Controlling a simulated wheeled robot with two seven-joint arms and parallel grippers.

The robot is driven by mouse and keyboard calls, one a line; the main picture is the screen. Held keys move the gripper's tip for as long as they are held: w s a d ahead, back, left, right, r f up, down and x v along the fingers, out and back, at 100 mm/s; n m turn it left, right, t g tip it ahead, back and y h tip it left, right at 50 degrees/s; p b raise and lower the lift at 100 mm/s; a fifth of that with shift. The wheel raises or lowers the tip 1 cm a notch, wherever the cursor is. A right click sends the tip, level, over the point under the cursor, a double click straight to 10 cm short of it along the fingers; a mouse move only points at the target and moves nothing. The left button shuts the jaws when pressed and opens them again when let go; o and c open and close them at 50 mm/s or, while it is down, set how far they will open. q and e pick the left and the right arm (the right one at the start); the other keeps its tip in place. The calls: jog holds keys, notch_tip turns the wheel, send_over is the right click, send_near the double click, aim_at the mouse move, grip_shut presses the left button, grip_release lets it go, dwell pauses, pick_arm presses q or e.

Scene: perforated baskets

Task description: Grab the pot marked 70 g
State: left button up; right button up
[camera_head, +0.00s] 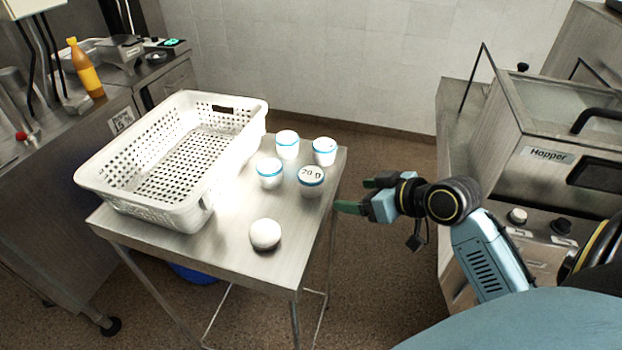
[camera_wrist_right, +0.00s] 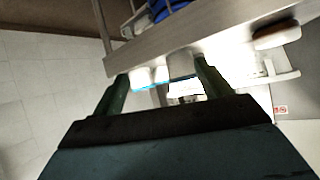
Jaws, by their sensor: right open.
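Several white pots with blue rims stand upright in a cluster on the steel table (camera_head: 215,253). The front right pot (camera_head: 311,184) has a dark lid mark that looks like 20 g or 70 g; I cannot tell the first digit. The back right pot (camera_head: 324,152), back left pot (camera_head: 287,146) and front left pot (camera_head: 270,174) show no readable mark. My right gripper (camera_head: 358,195) is open and empty, right of the cluster and beyond the table's right edge. In the right wrist view its fingers (camera_wrist_right: 160,88) frame blurred white pots. My left gripper is not in view.
A white perforated basket (camera_head: 110,184) stands on the table's left. A white rounded object (camera_head: 265,234) stands near the front edge. The hopper machine (camera_head: 541,165) is at the right. An orange bottle (camera_head: 86,72) stands on the left counter. The table's front is mostly clear.

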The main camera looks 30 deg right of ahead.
jog(key=n, duration=0.1)
send_near(318, 178)
jog(key=d+f, duration=0.1)
jog(key=shift+n+y, duration=0.3)
jog(key=shift+y, duration=0.1)
jog(key=x, duration=1.2)
jog(key=shift+w+a+r, duration=0.15)
jog(key=shift+a+r, duration=0.1)
jog(key=shift+r, duration=0.1)
jog(key=shift+c, duration=0.4)
jog(key=c, duration=1)
jog(key=shift+r, duration=0.1)
